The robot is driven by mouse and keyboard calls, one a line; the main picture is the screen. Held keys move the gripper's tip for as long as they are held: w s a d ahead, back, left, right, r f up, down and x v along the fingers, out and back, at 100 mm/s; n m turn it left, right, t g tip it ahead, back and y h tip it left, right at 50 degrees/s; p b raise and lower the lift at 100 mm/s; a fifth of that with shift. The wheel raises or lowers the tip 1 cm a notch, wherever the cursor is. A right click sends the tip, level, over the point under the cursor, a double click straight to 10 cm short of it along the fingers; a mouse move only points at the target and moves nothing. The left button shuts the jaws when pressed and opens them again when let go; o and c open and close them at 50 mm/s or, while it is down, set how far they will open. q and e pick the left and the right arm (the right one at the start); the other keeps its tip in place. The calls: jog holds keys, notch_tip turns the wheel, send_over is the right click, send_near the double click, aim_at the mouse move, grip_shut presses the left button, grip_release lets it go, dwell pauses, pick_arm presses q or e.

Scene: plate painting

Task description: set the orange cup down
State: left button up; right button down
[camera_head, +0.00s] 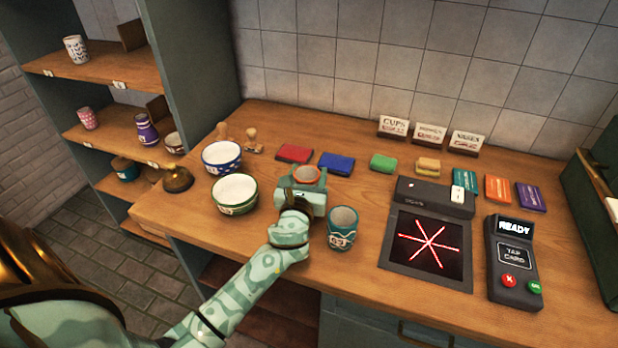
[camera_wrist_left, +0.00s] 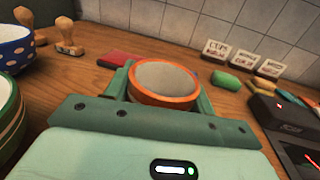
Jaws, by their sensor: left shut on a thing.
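The orange cup (camera_head: 306,174) is between the fingers of my left gripper (camera_head: 303,182), over the wooden counter; its body is mostly hidden by the gripper. In the left wrist view the orange cup (camera_wrist_left: 163,83) shows its orange rim and grey inside, with a green finger of my left gripper (camera_wrist_left: 162,88) on each side. The gripper is shut on it. I cannot tell whether the cup's base touches the counter. My right gripper is not in view.
A teal cup (camera_head: 342,227) stands close to the right of the gripper. A green bowl (camera_head: 235,205) and a blue bowl (camera_head: 221,170) stand to the left. Red (camera_head: 294,153) and blue (camera_head: 337,163) blocks lie behind. A dark scanner (camera_head: 428,245) is at right.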

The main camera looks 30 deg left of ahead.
pick_arm(q)
jog(key=o, duration=1.1)
jog(key=shift+s+r, duration=0.15)
jog(key=shift+r, duration=0.05)
jog(key=v, duration=1.2)
jog(key=shift+p, duration=0.35)
